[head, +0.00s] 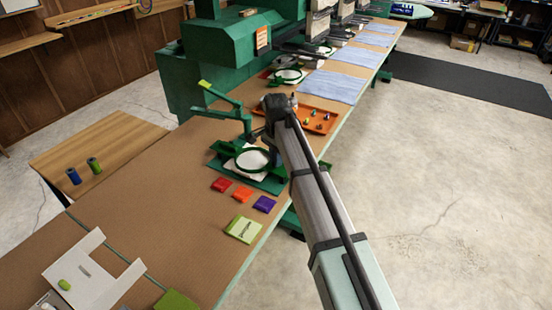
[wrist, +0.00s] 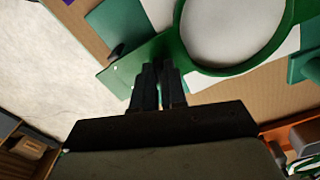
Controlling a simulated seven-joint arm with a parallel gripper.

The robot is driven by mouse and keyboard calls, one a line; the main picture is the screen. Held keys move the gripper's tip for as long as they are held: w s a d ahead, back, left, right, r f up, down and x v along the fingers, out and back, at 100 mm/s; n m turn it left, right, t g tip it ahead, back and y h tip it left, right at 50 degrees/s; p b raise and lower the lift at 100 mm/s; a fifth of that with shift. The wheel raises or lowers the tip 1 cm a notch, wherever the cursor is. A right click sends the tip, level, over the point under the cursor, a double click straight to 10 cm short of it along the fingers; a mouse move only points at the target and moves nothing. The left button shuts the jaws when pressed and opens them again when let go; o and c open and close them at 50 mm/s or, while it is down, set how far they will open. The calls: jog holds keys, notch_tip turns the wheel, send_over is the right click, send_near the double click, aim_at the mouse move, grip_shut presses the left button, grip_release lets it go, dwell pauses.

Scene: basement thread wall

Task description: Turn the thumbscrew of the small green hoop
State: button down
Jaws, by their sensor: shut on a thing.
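The small green hoop (head: 238,164) lies with white cloth inside it on a green holder at the near end of the bench. In the wrist view its green ring (wrist: 236,70) fills the upper right. My gripper (wrist: 158,72) is at the hoop's outer edge, its two dark fingers close together. It is shut on the thumbscrew, which is mostly hidden between the fingertips. In the head view my arm reaches in from the lower right, and the fingertips cannot be made out clearly beside the hoop.
An orange tray (head: 318,121) with several small spools is just behind my arm. Red, orange and purple packets and a light green booklet (head: 243,228) lie in front of the hoop. A green machine (head: 226,50) stands behind. A green jointed arm (head: 222,98) rises left of the hoop.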

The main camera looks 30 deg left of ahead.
jog(key=n, duration=0.4)
jog(key=shift+n, duration=0.3)
jog(key=n, duration=0.3)
jog(key=shift+n, duration=0.3)
jog(key=n, duration=0.3)
jog(key=shift+n, duration=2.1)
jog(key=c, duration=1.2)
grip_release()
jog(key=shift+o, duration=0.2)
jog(key=shift+r, duration=0.15)
